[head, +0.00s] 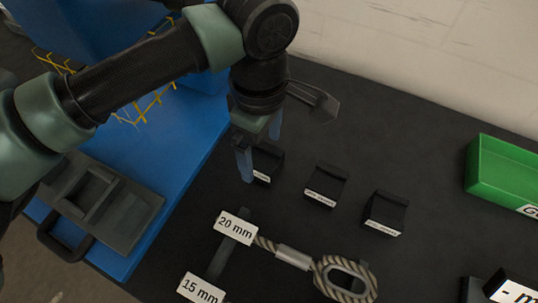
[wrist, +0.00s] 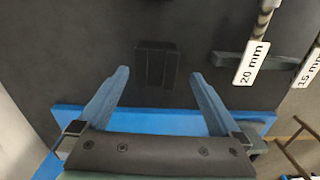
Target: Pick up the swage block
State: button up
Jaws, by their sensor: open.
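Three small black blocks with white labels stand in a row on the dark bench: a left block (head: 268,158), a middle block (head: 326,182) and a right block (head: 386,210). Their labels are too small to read, so I cannot tell which is the swage block. My gripper (head: 259,146) is open and empty, pointing down over the left block and partly hiding it. In the wrist view, one black block (wrist: 155,64) lies between the lines of my open fingers (wrist: 160,75), near the tips, with no visible contact.
A wire rope with a looped end (head: 345,278) and a metal sleeve (head: 294,257) lies by the "20 mm" tag (head: 235,227). A "15 mm" tag (head: 201,290) is nearby. A green bin (head: 505,172) stands at right. The blue surface (head: 185,150) is at left.

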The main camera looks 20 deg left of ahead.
aim_at(264, 157)
jog(key=f, duration=0.5)
jog(key=shift+w+d+f, duration=0.1)
jog(key=shift+w+f, duration=0.1)
jog(key=shift+w, duration=0.05)
jog(key=shift+c, duration=0.2)
jog(key=shift+w+r, duration=0.1)
jog(key=shift+r, duration=0.05)
grip_shut()
